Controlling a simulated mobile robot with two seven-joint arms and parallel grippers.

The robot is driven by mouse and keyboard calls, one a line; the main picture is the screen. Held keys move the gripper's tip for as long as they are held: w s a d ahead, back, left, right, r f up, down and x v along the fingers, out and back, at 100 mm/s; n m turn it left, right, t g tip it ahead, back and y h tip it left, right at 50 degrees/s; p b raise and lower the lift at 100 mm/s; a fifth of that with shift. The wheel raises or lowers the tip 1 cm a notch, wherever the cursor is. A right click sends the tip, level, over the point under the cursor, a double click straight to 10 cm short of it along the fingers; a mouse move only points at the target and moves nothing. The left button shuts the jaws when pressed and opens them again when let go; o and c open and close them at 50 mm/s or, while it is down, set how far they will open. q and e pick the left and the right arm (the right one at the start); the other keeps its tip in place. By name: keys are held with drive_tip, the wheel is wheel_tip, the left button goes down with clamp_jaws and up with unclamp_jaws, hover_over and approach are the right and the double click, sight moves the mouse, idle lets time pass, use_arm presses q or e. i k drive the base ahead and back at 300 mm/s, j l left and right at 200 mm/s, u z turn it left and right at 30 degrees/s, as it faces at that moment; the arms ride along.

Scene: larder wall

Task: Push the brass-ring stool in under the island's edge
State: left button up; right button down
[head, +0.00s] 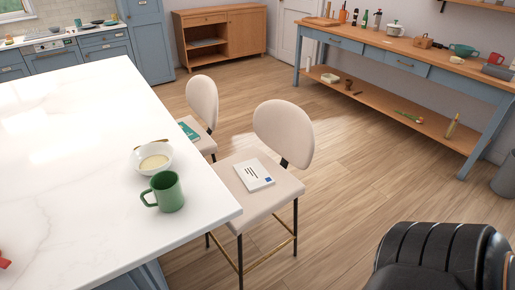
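The near stool (250,192) stands at the right side of the white-topped island (70,150). It has a cream seat and rounded back, black legs and a brass-coloured foot rail (272,249). A white booklet (253,175) lies on its seat. The island corner hides part of the seat's left side, and the back stands clear of the island. A second cream stool (202,103) stands behind it with a teal book (188,131) on its seat; its foot rail is hidden.
A green mug (167,191) and a white bowl (153,158) stand near the island's edge. A blue-legged wooden workbench (400,45) with a low shelf runs along the right wall. A wooden cabinet (222,37) stands at the back. The floor between the stools and workbench is clear.

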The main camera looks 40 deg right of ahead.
sight(282, 127)
drive_tip(key=l+u, duration=0.1)
drive_tip(key=l, duration=0.5)
drive_tip(key=k+l+u, duration=0.1)
drive_tip(key=l, duration=0.55)
drive_tip(key=k+l+u, duration=0.1)
drive_tip(key=l, duration=0.5)
drive_tip(key=k+l, duration=0.1)
drive_tip(key=l, duration=0.5)
drive_tip(key=k+l, duration=0.1)
drive_tip(key=l, duration=1.05)
drive_tip(key=k, duration=0.05)
